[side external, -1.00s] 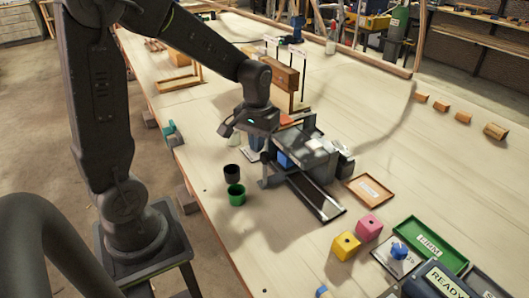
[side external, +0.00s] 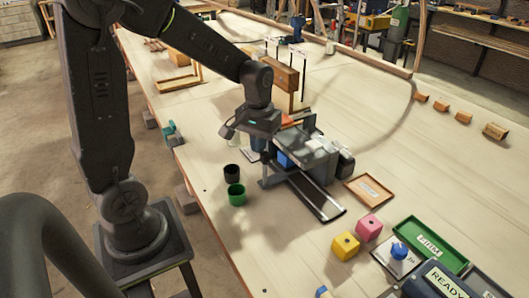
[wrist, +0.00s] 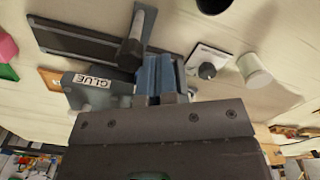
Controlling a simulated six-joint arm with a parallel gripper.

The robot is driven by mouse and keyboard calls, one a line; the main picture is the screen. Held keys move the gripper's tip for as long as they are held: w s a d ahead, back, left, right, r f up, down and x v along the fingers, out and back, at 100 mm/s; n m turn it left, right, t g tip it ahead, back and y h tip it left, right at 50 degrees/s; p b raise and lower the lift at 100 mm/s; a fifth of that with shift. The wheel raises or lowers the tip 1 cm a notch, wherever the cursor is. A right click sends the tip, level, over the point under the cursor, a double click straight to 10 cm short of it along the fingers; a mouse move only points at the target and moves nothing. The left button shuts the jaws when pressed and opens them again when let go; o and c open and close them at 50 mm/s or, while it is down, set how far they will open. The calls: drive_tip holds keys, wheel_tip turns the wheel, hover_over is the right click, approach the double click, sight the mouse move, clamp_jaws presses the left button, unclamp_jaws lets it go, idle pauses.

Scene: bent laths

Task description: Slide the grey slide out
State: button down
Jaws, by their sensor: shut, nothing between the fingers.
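A grey boxy unit (side external: 316,157) stands on the table, with a dark flat track (side external: 318,196) running out from it toward the front right. The track also shows in the wrist view (wrist: 75,38), with a grey bar (wrist: 136,32) standing up at its near end. I cannot tell which grey part is the slide. A blue block (side external: 284,158) sits beside the unit. My gripper (wrist: 166,98) is shut and empty, over the blue-grey part (wrist: 157,72) in the wrist view. Contact cannot be told. In the side view the fingertips are hidden behind the unit.
A black cup (side external: 231,172) and a green cup (side external: 236,194) stand left of the track. A brown tray (side external: 369,190) lies to the right. Yellow (side external: 345,246) and pink (side external: 368,227) blocks stand in front.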

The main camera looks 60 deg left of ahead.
drive_tip(key=d, duration=1.6)
idle(3.4)
wheel_tip(320, 180, up, 6)
drive_tip(key=shift+a, duration=0.45)
idle(0.7)
